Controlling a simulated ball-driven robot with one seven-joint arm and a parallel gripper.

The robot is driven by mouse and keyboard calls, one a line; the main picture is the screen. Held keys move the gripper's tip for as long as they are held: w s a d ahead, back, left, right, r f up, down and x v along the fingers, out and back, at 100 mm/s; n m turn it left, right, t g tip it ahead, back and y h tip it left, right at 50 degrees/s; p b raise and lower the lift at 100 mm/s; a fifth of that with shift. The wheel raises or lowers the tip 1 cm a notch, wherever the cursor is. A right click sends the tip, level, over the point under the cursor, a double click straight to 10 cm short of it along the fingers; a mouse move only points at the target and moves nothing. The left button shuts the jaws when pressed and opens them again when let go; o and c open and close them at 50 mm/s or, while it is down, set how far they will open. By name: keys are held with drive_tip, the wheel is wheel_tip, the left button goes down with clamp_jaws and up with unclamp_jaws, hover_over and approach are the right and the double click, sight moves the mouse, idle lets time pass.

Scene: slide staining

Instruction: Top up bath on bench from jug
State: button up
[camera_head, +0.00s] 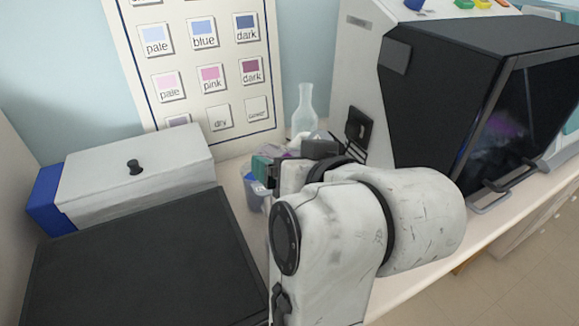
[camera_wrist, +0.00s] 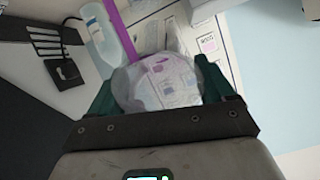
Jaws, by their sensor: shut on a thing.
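My gripper (camera_head: 270,170) is shut on a clear, see-through jug (camera_wrist: 160,88). Its green fingers (camera_wrist: 158,84) press on both sides of the jug in the wrist view. Only a little of the jug shows above the fingers in the head view (camera_head: 292,148). A bluish, see-through vessel (camera_head: 257,192) stands on the bench just below my gripper and looks like the bath. My arm hides most of it, and its liquid level cannot be seen. A purple strip (camera_wrist: 120,28) runs down beside the jug in the wrist view; I cannot tell whether it is poured liquid.
A clear bottle (camera_head: 305,112) stands behind my gripper, near a wall socket plate (camera_head: 358,128). A white lidded box (camera_head: 135,178) and a dark flat panel (camera_head: 145,262) are at left. A large black-fronted machine (camera_head: 470,90) stands at right. A colour chart (camera_head: 205,75) hangs behind.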

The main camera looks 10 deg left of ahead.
drive_tip(key=shift+s+d+f+t+y+b, duration=0.2)
drive_tip(key=shift+f+t+y+b, duration=0.45)
drive_tip(key=shift+b, duration=1.35)
idle(0.6)
drive_tip(key=shift+f+t+b, duration=0.1)
drive_tip(key=shift+t+b, duration=0.35)
drive_tip(key=shift+b, duration=0.75)
drive_tip(key=shift+r+p, duration=0.4)
drive_tip(key=shift+p, duration=0.55)
drive_tip(key=shift+r+g+p, duration=0.1)
drive_tip(key=shift+g+p, duration=0.2)
drive_tip(key=shift+p, duration=0.25)
drive_tip(key=shift+a, duration=0.1)
drive_tip(key=shift+w+r+g+h+p, duration=0.15)
drive_tip(key=shift+g+h+p, duration=0.2)
drive_tip(key=shift+p, duration=0.6)
drive_tip(key=p, duration=0.3)
drive_tip(key=shift+a+r+g+h+p, duration=0.1)
drive_tip(key=shift+r+g+h+p, duration=0.2)
drive_tip(key=shift+g, duration=0.05)
drive_tip(key=shift+w+r+g+p, duration=0.15)
drive_tip(key=shift+g+p, duration=0.15)
drive_tip(key=shift+p, duration=0.8)
